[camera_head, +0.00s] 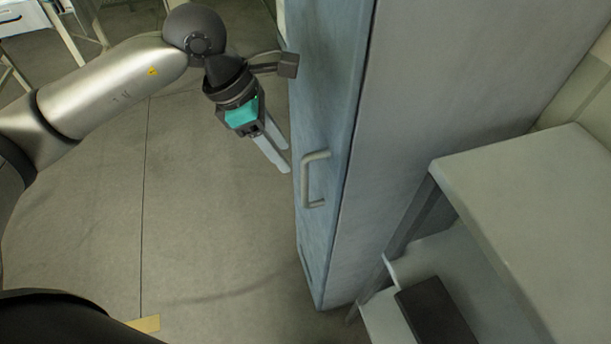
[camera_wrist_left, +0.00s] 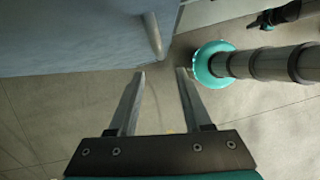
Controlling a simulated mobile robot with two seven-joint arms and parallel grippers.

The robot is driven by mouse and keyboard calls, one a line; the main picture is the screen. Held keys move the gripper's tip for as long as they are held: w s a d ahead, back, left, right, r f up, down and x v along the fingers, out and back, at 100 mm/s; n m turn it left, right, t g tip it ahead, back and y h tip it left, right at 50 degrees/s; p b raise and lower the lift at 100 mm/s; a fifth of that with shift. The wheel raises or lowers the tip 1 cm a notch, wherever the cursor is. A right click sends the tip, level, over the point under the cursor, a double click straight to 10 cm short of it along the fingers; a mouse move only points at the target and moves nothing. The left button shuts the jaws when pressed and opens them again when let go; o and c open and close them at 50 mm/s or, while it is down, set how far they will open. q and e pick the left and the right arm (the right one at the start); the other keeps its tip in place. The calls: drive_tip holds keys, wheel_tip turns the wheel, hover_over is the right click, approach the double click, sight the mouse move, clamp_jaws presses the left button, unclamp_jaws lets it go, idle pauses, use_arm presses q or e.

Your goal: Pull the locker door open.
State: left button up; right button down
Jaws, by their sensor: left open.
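The tall locker has a blue-grey door (camera_head: 325,110) that looks closed, with a pale bar handle (camera_head: 307,182) on it. My left gripper (camera_head: 284,165) is open and empty, its fingers pointing toward the door just left of the handle in the head view. In the left wrist view the door (camera_wrist_left: 80,35) fills the upper left and the handle (camera_wrist_left: 152,35) stands beyond the fingertips (camera_wrist_left: 160,72). The handle is not between the fingers. A small gap seems to separate them. My right gripper is not in view.
A grey bench or table (camera_head: 530,200) stands right of the locker, with a dark box (camera_head: 437,312) on a lower shelf. Open floor (camera_head: 200,220) lies left of the door. A white table (camera_head: 22,18) is at the far upper left.

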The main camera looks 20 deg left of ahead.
sight(305, 181)
use_arm(q)
drive_tip(key=p+x, duration=0.1)
drive_tip(key=x, duration=1)
drive_tip(key=shift+d, duration=0.1)
clamp_jaws()
drive_tip(key=shift+r, duration=0.1)
idle(0.9)
